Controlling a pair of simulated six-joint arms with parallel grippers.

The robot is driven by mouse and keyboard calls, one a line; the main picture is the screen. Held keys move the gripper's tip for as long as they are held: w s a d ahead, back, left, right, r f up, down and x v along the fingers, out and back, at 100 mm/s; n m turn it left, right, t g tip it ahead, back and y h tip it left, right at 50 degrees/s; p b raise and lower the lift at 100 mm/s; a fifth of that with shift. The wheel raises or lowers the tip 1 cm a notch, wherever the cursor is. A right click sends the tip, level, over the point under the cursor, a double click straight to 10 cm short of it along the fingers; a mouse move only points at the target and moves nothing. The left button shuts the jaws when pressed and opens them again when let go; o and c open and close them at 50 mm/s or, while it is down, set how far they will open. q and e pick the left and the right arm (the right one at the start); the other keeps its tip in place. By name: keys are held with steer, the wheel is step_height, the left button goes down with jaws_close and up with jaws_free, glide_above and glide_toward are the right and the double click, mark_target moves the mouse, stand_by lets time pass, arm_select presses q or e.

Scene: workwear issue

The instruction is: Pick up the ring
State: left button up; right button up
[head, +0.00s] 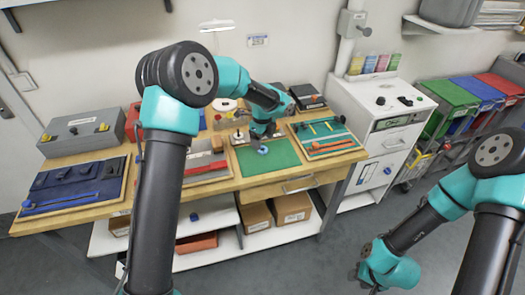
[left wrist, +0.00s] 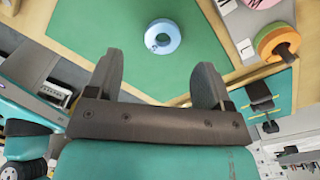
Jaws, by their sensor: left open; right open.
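The blue ring (head: 263,151) lies flat on the green mat (head: 283,153) on the workbench. It also shows in the left wrist view (left wrist: 174,34), beyond my fingertips, with its open centre visible. My left gripper (head: 263,134) is above the mat, close to the ring. In the left wrist view its two fingers (left wrist: 160,68) are apart with nothing between them, and the ring stands clear of them. My right arm is at the lower right of the head view, away from the bench. Its fingers are not visible.
A tool tray (head: 345,146) lies right of the mat and a blue-lined tray (head: 75,182) at the far left. An orange and green round piece (left wrist: 272,42) stands beside the mat. A grey case (head: 85,129) is at the back left. The mat around the ring is clear.

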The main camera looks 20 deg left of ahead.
mark_target(264, 147)
arm_select(q)
steer(key=shift+w+d+f, duration=0.1)
steer(key=shift+d+f, duration=0.05)
steer(key=shift+f, duration=2.2)
steer(key=shift+c, duration=0.3)
steer(key=c, duration=0.9)
